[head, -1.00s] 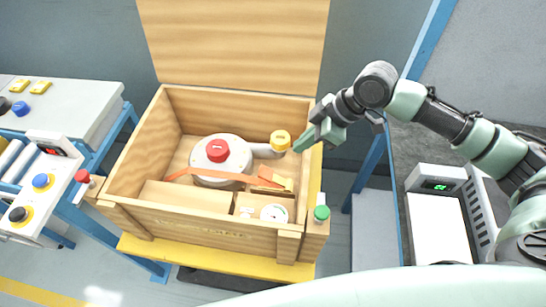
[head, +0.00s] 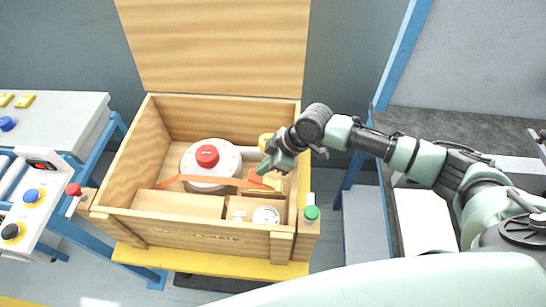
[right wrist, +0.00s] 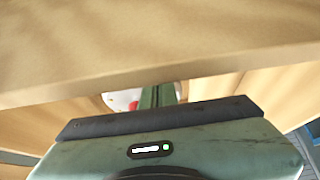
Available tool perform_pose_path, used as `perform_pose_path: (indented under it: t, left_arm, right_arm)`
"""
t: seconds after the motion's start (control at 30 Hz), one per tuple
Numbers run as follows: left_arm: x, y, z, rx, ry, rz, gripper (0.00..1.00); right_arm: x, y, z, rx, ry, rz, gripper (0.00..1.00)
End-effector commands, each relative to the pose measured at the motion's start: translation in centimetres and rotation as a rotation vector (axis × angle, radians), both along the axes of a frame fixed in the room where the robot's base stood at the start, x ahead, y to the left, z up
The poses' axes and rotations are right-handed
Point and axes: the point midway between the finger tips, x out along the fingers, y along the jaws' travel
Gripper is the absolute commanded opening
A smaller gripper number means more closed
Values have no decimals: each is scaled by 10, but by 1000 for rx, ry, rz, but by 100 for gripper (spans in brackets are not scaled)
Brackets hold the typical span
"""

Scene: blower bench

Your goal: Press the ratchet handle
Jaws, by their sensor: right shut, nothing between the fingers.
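A white blower (head: 190,164) with a red cap (head: 207,156) lies in an open wooden crate (head: 190,237), with an orange strap (head: 165,182) across it. At the strap's right end is a small yellow ratchet handle (head: 278,184), partly covered by my gripper. My right gripper (head: 264,171) is shut and empty, with its tips just above and left of the handle; I cannot tell whether they touch. The right wrist view shows the shut fingers (right wrist: 160,96), the blower (right wrist: 119,99) beyond them and a wooden crate board (right wrist: 150,50) close above. The ratchet is hidden there. My left gripper is out of view.
The crate's lid (head: 215,45) stands open behind. A gauge (head: 266,215) sits in the front of the crate, and a green button (head: 312,213) is by its front right corner. A control panel (head: 30,200) with buttons stands left. A grey bench is on the right.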

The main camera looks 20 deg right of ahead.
Motion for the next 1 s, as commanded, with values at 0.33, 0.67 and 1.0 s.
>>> perform_pose_path:
  t: [0.33,0.67,1.0]
  left_arm:
    - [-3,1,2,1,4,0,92]
    - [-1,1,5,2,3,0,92]
    - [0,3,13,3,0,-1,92]
  right_arm:
    - [3,7,-11,-1,-1,0,0]
    - [3,9,-10,-14,5,1,0]
    - [6,14,-13,-70,29,0,0]
